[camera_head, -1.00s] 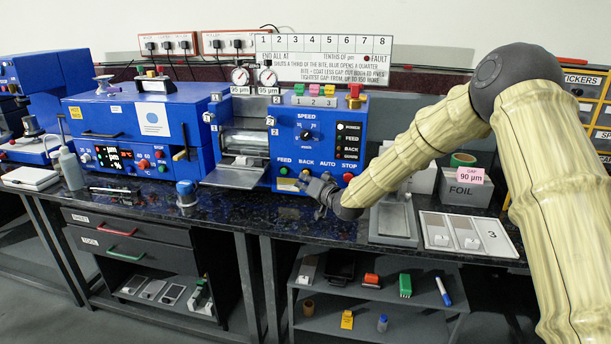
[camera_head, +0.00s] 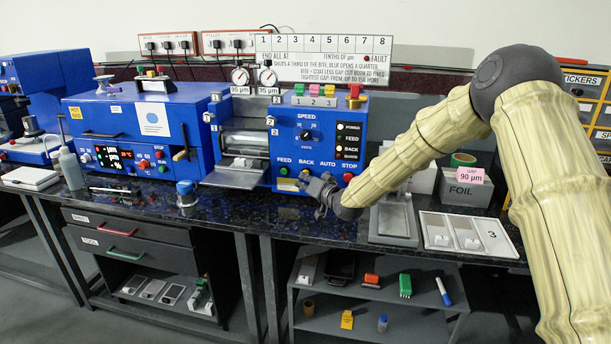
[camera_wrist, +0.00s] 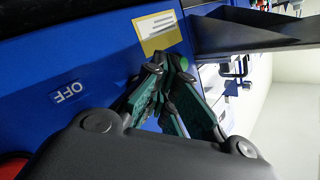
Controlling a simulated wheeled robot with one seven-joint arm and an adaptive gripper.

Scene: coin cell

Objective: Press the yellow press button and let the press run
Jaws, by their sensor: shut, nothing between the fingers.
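The blue roller machine (camera_head: 345,160) stands mid-bench, with a speed knob and FEED, BACK, AUTO and STOP labels on its front. My gripper (camera_head: 302,178) is at the lower part of this front, below the BACK label, beside a small yellow-edged label (camera_head: 286,185). In the wrist view my gripper (camera_wrist: 168,62) has its fingertips together with nothing held, close to a yellow-edged label (camera_wrist: 158,32) on a blue face. I cannot tell whether the fingertips touch the face. No yellow press button can be made out with certainty; a small yellow block (camera_head: 328,101) sits on the roller machine's top.
The red STOP button (camera_head: 348,177) is right of my gripper. A blue-capped container (camera_head: 186,192) stands left on the dark bench. A grey tray (camera_head: 395,220), a numbered tray (camera_head: 466,234) and the FOIL box (camera_head: 464,192) are to the right. Another blue machine (camera_head: 140,125) stands left.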

